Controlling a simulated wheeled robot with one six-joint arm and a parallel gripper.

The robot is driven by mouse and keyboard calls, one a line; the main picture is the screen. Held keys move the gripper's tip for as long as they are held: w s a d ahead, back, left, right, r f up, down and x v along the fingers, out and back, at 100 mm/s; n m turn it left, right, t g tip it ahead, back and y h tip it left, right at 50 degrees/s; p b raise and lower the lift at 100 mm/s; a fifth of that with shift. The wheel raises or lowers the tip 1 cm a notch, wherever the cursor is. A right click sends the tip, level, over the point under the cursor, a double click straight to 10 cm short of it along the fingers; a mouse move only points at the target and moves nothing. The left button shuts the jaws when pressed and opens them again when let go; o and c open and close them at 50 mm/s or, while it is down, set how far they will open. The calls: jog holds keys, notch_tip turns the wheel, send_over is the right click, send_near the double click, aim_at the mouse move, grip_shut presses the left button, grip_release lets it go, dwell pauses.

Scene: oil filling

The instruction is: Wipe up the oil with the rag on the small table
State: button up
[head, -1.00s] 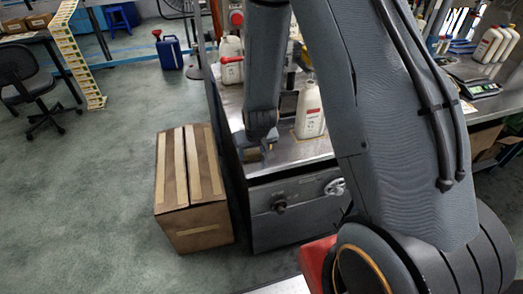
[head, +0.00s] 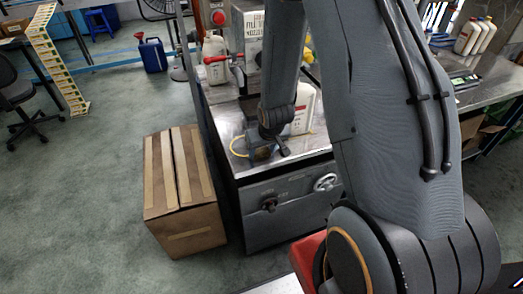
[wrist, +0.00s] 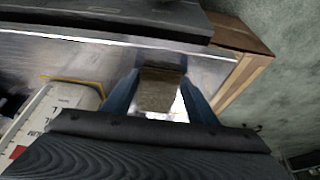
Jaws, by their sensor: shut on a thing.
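My gripper (wrist: 160,82) is shut on a brownish, block-like thing (wrist: 160,92), seemingly the folded rag, between its two blue fingers. In the head view my gripper (head: 264,153) is low over the front left part of the shiny metal-topped cabinet (head: 228,118). I cannot tell if the rag touches the top. A thin yellow curved edge (head: 237,148), apparently the rim of the oil, shows left of my gripper and also near the white bottle. It also shows in the wrist view (wrist: 85,79). My arm hides part of the top.
A white bottle (head: 304,108) stands close to the right of my gripper. More containers (head: 215,58) and a labelled metal box (head: 247,35) stand farther back. A cardboard box (head: 180,190) is on the floor left of the cabinet.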

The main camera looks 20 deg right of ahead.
jog(key=a, duration=0.7)
jog(key=shift+a, duration=0.25)
jog(key=d, duration=0.2)
jog(key=w+d, duration=0.1)
jog(key=d, duration=0.2)
jog(key=w+d, duration=0.1)
jog(key=d, duration=0.2)
jog(key=shift+d, duration=0.25)
jog(key=a+b, duration=0.1)
jog(key=a, duration=0.7)
jog(key=shift+a, duration=0.25)
jog(key=shift+d+b, duration=0.7)
jog(key=shift+d, duration=1.05)
jog(key=shift+s+r, duration=0.1)
